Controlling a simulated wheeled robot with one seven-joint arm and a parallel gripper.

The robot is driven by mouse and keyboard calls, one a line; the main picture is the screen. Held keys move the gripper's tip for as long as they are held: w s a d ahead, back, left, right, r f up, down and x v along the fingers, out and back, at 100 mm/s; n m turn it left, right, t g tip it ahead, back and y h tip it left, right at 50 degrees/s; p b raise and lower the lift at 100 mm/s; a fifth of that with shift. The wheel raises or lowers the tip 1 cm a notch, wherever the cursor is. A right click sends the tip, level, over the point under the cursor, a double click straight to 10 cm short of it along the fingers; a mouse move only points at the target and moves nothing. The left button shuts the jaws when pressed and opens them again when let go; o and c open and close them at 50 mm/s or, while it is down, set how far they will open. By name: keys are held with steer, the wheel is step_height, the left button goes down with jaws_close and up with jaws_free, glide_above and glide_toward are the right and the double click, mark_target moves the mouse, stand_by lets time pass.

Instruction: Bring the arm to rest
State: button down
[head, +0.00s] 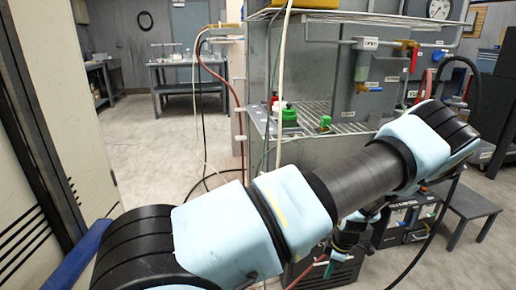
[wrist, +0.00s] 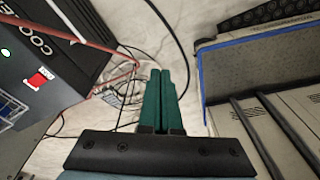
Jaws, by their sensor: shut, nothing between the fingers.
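My gripper (wrist: 158,80) shows in the wrist view as two long green fingers lying side by side, closed together with nothing between them. The fingers hang over bare floor and cables, apart from any object. In the head view my arm, light blue and black, stretches from the lower left up to the right and bends down there. A bit of green (head: 330,268) low in the middle of the head view looks like my gripper, partly hidden behind the arm.
A wire-shelf rack (head: 335,117) with small bottles stands behind my arm. Cables and a red hose (wrist: 118,82) run near the fingers. A black cooler-like box (wrist: 50,55) is at left, a blue-edged panel (wrist: 255,75) at right. Open floor (head: 160,140) lies at the left.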

steer(key=w+a+r+m+h+p, duration=0.1)
steer(key=a+r+m, duration=0.1)
steer(key=a+r, duration=0.45)
steer(key=w+a+r+m+g, duration=0.1)
steer(key=a+r+m, duration=0.2)
steer(key=r, duration=0.7)
steer(key=w+a+r+m+h+p, duration=0.1)
steer(key=a+r+m, duration=0.1)
steer(key=a+r, duration=0.45)
steer(key=s+a+r+m+t, duration=0.1)
steer(key=s+a+r+m, duration=0.2)
steer(key=a+r, duration=0.3)
steer(key=s+a+r+m+t+p, duration=0.1)
steer(key=s+a+r+m, duration=0.3)
steer(key=a+r, duration=0.3)
step_height(320, 180, up, 3)
steer(key=shift+s+a+f+m, duration=0.15)
steer(key=shift+s+a+m, duration=0.15)
steer(key=shift+m, duration=0.2)
